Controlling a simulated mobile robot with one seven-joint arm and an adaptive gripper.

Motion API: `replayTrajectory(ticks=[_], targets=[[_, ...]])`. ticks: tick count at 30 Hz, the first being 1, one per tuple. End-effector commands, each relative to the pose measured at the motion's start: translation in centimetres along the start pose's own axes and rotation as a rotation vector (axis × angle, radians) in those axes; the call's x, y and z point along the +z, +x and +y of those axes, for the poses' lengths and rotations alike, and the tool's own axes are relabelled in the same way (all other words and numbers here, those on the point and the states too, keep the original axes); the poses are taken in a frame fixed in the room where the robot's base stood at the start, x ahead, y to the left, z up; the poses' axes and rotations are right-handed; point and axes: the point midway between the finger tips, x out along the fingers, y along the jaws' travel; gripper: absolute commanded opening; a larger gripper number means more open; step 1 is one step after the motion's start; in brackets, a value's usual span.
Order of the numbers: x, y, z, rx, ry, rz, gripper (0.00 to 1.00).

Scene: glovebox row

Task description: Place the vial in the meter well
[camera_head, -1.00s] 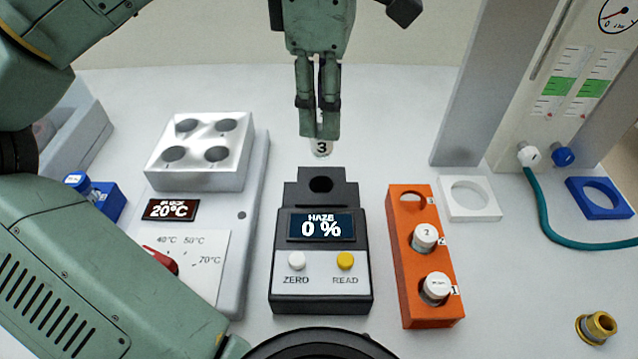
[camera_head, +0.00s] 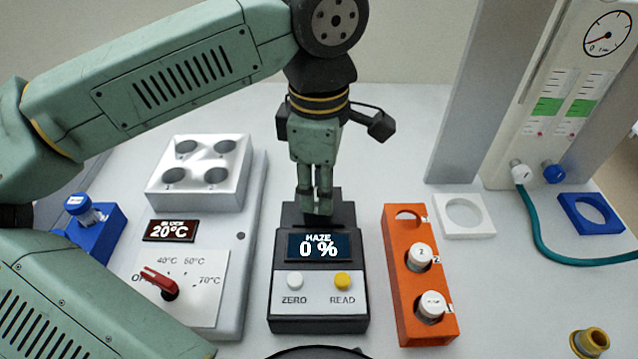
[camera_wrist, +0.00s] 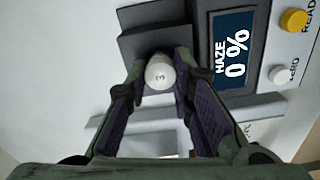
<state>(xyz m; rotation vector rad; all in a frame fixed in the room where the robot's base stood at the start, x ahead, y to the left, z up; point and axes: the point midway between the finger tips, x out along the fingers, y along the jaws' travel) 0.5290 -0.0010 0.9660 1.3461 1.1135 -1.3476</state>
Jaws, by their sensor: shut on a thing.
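The vial (camera_wrist: 160,74) has a white cap marked 3 and sits between the fingers in the wrist view. My gripper (camera_head: 317,212) is shut on it, pointing down at the raised rear block of the dark haze meter (camera_head: 319,315). In the head view my fingers hide the vial and the well. In the wrist view the meter (camera_wrist: 210,28) is right behind the vial, and the cap covers the well. I cannot tell how deep the vial stands in it. The meter display (camera_head: 318,247) reads HAZE 0 %.
An orange rack (camera_head: 398,292) right of the meter holds vials 1 and 2; its rear slot 3 is empty. A heater block (camera_head: 212,202) showing 20°C stands left. A blue holder (camera_head: 97,235) with a blue-capped vial is further left. White and blue rings lie at right.

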Motion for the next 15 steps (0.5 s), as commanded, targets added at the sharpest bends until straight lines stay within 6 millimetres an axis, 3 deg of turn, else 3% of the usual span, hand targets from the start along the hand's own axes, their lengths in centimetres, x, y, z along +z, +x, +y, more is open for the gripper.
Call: replayTrajectory(ticks=[2, 3, 12, 15], targets=[[0.01, 0.39, 0.01, 0.0, 0.0, -0.001, 0.0], [0.02, 0.38, 0.01, 0.0, 0.0, 0.0, 0.22], [0.01, 0.23, 0.01, 0.0, 0.0, 0.0, 0.42], [0.01, 0.23, 0.01, 0.0, 0.0, 0.0, 0.42]])
